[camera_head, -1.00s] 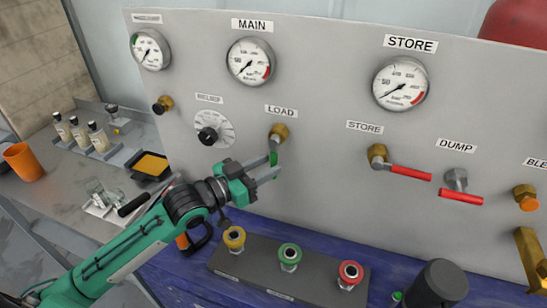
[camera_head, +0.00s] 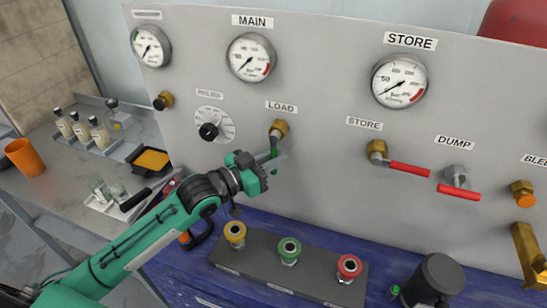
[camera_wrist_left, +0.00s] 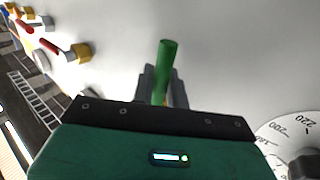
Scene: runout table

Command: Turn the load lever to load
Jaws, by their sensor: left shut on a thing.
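The load lever has a brass valve body (camera_head: 278,129) under the LOAD label on the grey panel. Its green handle (camera_head: 273,163) hangs down from the valve, partly hidden by my fingers. My left gripper (camera_head: 277,160) is shut on the green handle. In the left wrist view the handle (camera_wrist_left: 164,70) stands up between the grey fingers (camera_wrist_left: 163,86), its end sticking out past them. My right gripper is not in view.
The selector dial (camera_head: 214,126) is left of the lever. The red-handled STORE valve (camera_head: 408,169) and DUMP valve (camera_head: 457,191) are to the right. A button box (camera_head: 288,268) lies below, with a black cylinder (camera_head: 437,279) to its right.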

